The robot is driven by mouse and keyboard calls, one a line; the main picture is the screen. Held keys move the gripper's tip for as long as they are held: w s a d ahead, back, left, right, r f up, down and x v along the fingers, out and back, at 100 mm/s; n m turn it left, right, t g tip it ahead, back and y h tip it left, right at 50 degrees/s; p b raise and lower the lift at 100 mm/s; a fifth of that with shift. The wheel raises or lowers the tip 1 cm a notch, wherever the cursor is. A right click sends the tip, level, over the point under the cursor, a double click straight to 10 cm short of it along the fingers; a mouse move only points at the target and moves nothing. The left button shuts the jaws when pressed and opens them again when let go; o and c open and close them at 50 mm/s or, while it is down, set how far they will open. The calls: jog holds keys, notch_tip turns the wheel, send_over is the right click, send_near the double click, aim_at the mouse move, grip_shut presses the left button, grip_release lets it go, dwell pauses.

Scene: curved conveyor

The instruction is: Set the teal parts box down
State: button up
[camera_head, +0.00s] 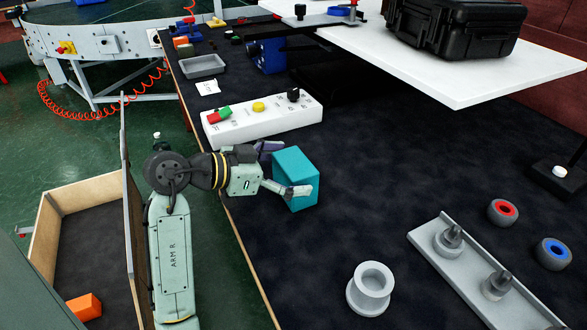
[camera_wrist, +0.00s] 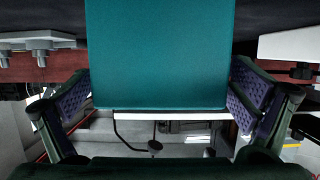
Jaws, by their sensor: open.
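The teal parts box (camera_head: 294,173) stands upright on the dark table top (camera_head: 340,220), right of the white button panel. My gripper (camera_head: 283,172) is around it, with one finger on the near side and the other partly hidden behind the box. In the wrist view the teal box (camera_wrist: 160,55) fills the upper middle. My gripper (camera_wrist: 160,100) is open there, with a purple-padded finger on each side and a gap between each pad and the box. The underside of the box is hidden.
The white button panel (camera_head: 262,121) lies close behind the box. A white cup-like ring (camera_head: 370,288) and a grey rail with pegs (camera_head: 455,262) are to the front right. A white raised shelf (camera_head: 455,85) carries a black case (camera_head: 455,28). Table right of the box is clear.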

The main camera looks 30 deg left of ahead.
jog(key=b+v, duration=0.1)
jog(key=v, duration=1)
jog(key=shift+s+a+r, duration=0.1)
